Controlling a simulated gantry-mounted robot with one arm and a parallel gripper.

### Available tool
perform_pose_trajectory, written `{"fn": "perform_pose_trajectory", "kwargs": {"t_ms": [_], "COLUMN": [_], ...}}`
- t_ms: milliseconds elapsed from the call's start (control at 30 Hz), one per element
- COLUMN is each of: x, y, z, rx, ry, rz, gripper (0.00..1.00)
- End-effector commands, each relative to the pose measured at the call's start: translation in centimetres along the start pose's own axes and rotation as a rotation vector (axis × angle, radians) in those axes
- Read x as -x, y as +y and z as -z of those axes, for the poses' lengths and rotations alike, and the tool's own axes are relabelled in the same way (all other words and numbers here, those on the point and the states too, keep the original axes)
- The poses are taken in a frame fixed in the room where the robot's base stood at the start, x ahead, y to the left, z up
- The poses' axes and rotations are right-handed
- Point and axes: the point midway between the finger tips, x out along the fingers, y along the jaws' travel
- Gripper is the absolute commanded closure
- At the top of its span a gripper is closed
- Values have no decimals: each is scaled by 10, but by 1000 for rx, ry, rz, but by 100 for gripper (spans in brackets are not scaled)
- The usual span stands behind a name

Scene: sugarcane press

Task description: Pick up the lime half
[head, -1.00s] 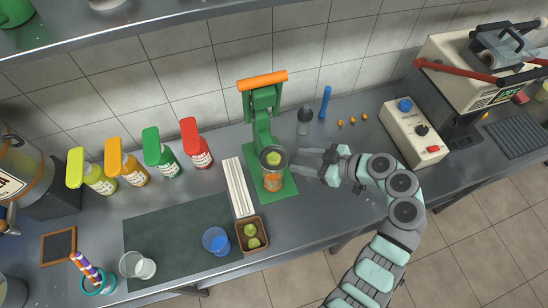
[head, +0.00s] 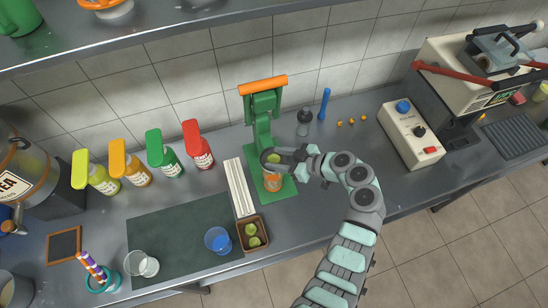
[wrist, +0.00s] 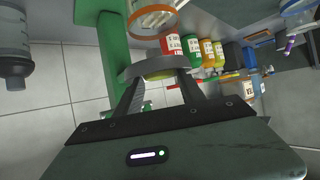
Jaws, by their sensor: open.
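My gripper (head: 276,154) is at that cup, reaching in from the right, and partly covers the lime. In the wrist view the two fingers (wrist: 160,88) are spread apart on either side, close to the grey ring (wrist: 153,66) of the press. A thin strip of yellow-green (wrist: 163,76) shows between them under the ring. Whether the fingers touch the lime I cannot tell. Two more green lime pieces (head: 252,235) lie in a small brown box (head: 265,243).
A grey bottle (head: 304,122) and a blue stick (head: 324,104) stand behind my arm. Several sauce bottles (head: 197,150) stand left.

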Motion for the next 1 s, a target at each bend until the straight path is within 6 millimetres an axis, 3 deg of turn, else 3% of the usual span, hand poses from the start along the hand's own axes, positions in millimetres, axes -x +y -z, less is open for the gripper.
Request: {"fn": "perform_pose_trajectory", "kwargs": {"t_ms": [533,1000], "x": [0,6], "y": [0,1], "z": [0,11], "rx": [0,5], "ry": [1,1], "rz": [0,-1], "gripper": [97,100]}}
